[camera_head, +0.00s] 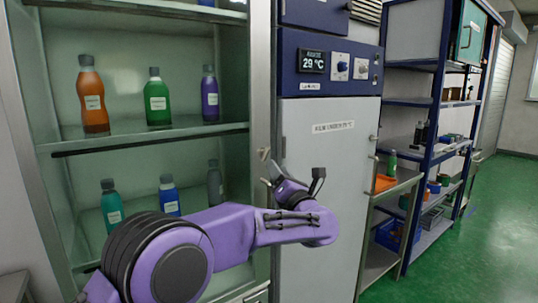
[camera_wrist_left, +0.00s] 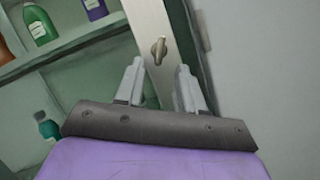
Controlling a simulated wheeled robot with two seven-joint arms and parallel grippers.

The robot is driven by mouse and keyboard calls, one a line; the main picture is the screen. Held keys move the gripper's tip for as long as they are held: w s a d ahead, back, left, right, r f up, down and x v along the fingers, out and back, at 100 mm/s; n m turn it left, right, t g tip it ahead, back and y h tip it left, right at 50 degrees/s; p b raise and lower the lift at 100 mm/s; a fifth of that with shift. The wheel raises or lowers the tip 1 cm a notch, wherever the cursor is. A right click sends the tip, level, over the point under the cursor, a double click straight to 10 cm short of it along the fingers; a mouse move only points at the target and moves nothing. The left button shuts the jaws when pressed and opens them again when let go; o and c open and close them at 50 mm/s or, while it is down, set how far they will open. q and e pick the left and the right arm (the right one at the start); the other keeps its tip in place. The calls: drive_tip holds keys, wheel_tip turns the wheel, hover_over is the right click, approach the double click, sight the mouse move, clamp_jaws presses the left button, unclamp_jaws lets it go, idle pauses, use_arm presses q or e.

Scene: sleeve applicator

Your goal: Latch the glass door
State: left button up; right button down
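The glass door (camera_head: 260,90) stands in front of shelves of bottles, and its metal frame strip also shows in the wrist view (camera_wrist_left: 148,17). A small metal latch knob (camera_head: 264,154) sits on this strip. In the wrist view the latch (camera_wrist_left: 158,50) is a short lever, roughly lengthwise on the tilted strip. My left gripper (camera_head: 270,175) is just below the latch in the head view. In the wrist view the left gripper (camera_wrist_left: 160,68) has its two fingers apart, with nothing between them. The latch appears beyond the fingertips, in line with the gap. I see no contact. My right gripper is not in view.
Bottles, including an orange one (camera_head: 92,98) and a green one (camera_head: 158,100), stand behind the glass. A grey incubator (camera_head: 325,190) with a blue control panel (camera_head: 340,63) is right of the door. Blue shelving (camera_head: 425,125) is farther right. Green floor (camera_head: 485,240) is clear.

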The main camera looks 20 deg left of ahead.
sight(267, 154)
use_arm(q)
drive_tip(key=p+x, duration=0.3)
drive_tip(key=x, duration=0.4)
drive_tip(key=shift+a+r, duration=0.1)
drive_tip(key=shift+r, duration=0.05)
drive_tip(key=shift+w+a, duration=0.25)
drive_tip(key=shift+w, duration=0.1)
clamp_jaws()
